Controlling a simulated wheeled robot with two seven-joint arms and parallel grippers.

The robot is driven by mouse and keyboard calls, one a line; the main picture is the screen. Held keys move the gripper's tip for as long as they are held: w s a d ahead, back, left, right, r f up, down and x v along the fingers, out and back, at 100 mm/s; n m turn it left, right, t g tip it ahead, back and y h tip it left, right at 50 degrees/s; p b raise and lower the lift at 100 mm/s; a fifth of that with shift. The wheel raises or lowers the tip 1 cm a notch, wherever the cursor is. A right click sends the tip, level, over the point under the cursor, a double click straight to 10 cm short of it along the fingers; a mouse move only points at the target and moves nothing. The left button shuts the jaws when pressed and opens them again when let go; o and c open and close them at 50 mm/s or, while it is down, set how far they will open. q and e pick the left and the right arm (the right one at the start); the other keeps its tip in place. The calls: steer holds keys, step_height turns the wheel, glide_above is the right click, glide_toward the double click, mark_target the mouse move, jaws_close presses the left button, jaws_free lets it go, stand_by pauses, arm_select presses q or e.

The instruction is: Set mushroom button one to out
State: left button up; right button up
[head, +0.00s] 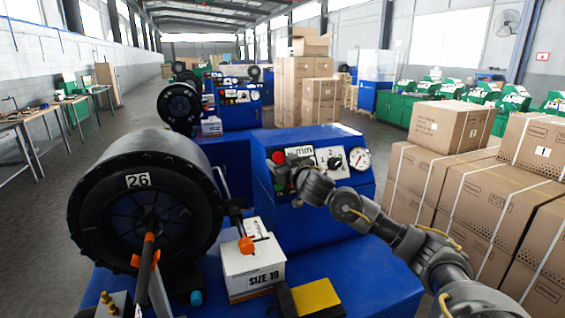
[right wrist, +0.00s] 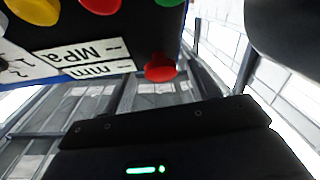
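The blue machine's control panel (head: 318,188) stands at the middle of the head view. A red mushroom button (head: 278,157) sits at its upper left, beside the mm label. The right wrist view shows the panel upside down, with the red mushroom button (right wrist: 162,68) near its edge, next to the mm and MPa labels. Whether it is pressed in or out I cannot tell. My right gripper (head: 292,172) is in front of the panel's left part, just below and right of the button; contact cannot be told. Its fingertips are not clear. My left gripper is not visible.
Yellow (right wrist: 35,10), red (right wrist: 100,4) and green (right wrist: 168,2) buttons lie close by. A black knob (head: 334,163) and gauge (head: 359,159) are at the panel's right. The drum marked 26 (head: 140,215) and a SIZE 19 box (head: 254,272) stand left; cartons (head: 470,195) stand right.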

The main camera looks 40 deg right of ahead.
steer(key=shift+f, duration=0.1)
steer(key=b+v, duration=0.2)
steer(key=v, duration=0.8)
steer(key=shift+s, duration=0.35)
